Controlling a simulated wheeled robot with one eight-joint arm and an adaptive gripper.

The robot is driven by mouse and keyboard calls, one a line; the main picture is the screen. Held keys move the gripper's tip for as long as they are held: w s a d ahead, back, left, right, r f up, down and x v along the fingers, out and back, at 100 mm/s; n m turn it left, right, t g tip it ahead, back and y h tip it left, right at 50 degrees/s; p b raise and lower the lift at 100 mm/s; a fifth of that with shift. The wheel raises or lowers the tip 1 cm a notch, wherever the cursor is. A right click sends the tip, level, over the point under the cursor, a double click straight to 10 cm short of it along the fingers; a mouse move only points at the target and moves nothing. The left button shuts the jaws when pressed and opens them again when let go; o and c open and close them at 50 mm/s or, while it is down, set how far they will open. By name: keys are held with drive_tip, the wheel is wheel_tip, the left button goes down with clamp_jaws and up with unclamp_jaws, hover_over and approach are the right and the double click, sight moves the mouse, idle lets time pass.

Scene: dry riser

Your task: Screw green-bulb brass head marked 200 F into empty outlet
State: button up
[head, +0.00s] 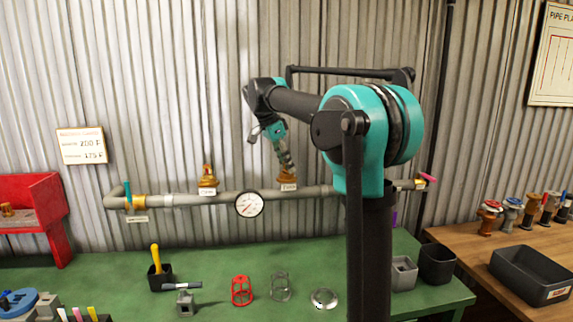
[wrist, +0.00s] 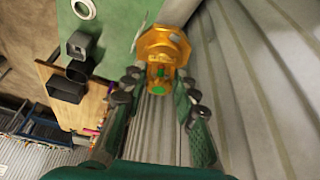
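A brass head (wrist: 162,50) with a green bulb (wrist: 158,88) sits between the fingertips of my gripper (wrist: 160,78) in the wrist view. The fingers lie close against its two sides and appear shut on it. In the head view my gripper (head: 287,167) points down at the pipe's right-hand outlet, and the brass head (head: 287,180) is upright there, above a small label. The thread is hidden, so I cannot tell how deep it sits. The 200 F marking cannot be read on the head. Another brass head (head: 207,177) stands on the pipe to the left.
A grey pipe (head: 322,192) with a round gauge (head: 249,204) runs along the corrugated wall. The green bench (head: 225,255) holds a red cage (head: 242,291), a grey cage (head: 280,287) and a disc (head: 324,298). More heads and a black bin (head: 530,272) stand at right.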

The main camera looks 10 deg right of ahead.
drive_tip(key=o, duration=0.5)
drive_tip(key=shift+c, duration=0.2)
